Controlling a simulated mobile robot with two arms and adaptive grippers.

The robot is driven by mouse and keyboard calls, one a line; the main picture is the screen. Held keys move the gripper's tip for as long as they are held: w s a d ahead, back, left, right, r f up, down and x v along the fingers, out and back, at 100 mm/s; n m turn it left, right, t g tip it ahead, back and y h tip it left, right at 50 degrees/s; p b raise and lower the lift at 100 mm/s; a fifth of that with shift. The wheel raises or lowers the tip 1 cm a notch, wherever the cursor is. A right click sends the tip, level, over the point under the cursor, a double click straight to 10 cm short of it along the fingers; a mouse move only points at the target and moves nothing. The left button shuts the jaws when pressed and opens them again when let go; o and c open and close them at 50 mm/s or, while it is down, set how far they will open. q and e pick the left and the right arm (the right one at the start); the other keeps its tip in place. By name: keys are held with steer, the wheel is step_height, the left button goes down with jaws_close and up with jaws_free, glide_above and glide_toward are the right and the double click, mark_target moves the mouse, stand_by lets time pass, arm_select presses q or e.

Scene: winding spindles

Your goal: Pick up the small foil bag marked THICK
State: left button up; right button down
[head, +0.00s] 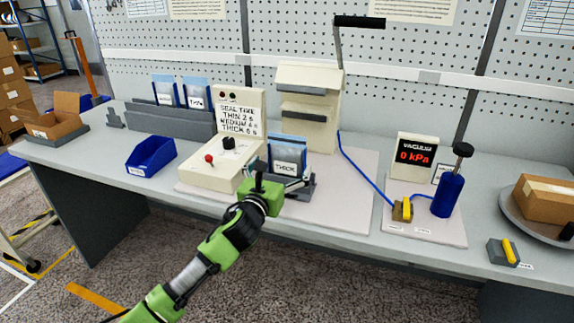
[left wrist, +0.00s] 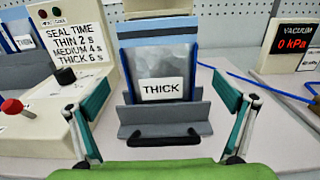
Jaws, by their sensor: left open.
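The small foil bag marked THICK (head: 288,152) stands upright in a grey holder (head: 300,188) with a black handle, in front of the sealer. In the left wrist view the bag (left wrist: 161,68) is straight ahead, its white label facing me, between blue side edges. My left gripper (head: 275,178) is just in front of the holder. In the left wrist view its two teal-padded fingers (left wrist: 168,118) are spread wide on either side of the holder, with nothing between the pads touching the bag. My right gripper is not in view.
A cream control box (head: 238,110) with a red-knobbed lever stands left of the bag. The sealer (head: 308,105) is behind it. A rack (head: 170,121) with more bags and a blue bin (head: 150,156) are farther left. A vacuum gauge (head: 413,155) and blue pump (head: 448,194) stand right.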

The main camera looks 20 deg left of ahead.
mark_target(286, 158)
arm_select(q)
steer(key=shift+w+d+r, duration=0.1)
steer(key=shift+w, duration=2.55)
steer(key=c, duration=1.2)
